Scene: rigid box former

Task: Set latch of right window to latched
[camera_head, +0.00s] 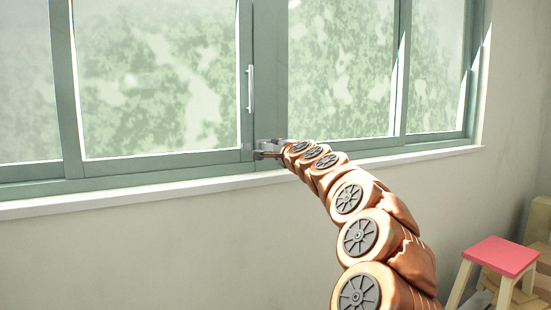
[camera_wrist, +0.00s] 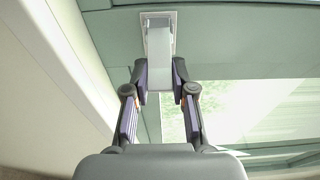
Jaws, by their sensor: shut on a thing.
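The right window (camera_head: 340,70) has a green frame and a large pane, and looks closed. In the wrist view, a latch (camera_wrist: 159,42) with a pale rectangular base plate and a grey lever is fixed to the green frame (camera_wrist: 220,40). My gripper (camera_wrist: 160,75) has one dark finger pad on each side of the lever and is shut on it. In the head view, my gripper (camera_head: 264,150) is at the bottom of the frame between the left and right windows. It hides the latch there, and I cannot tell whether it is latched.
A white vertical handle (camera_head: 250,90) is on the frame left of my gripper. A pale window sill (camera_head: 130,200) runs below the windows. A stool with a red seat (camera_head: 500,256) stands at the lower right. The wall (camera_head: 150,260) below the sill is bare.

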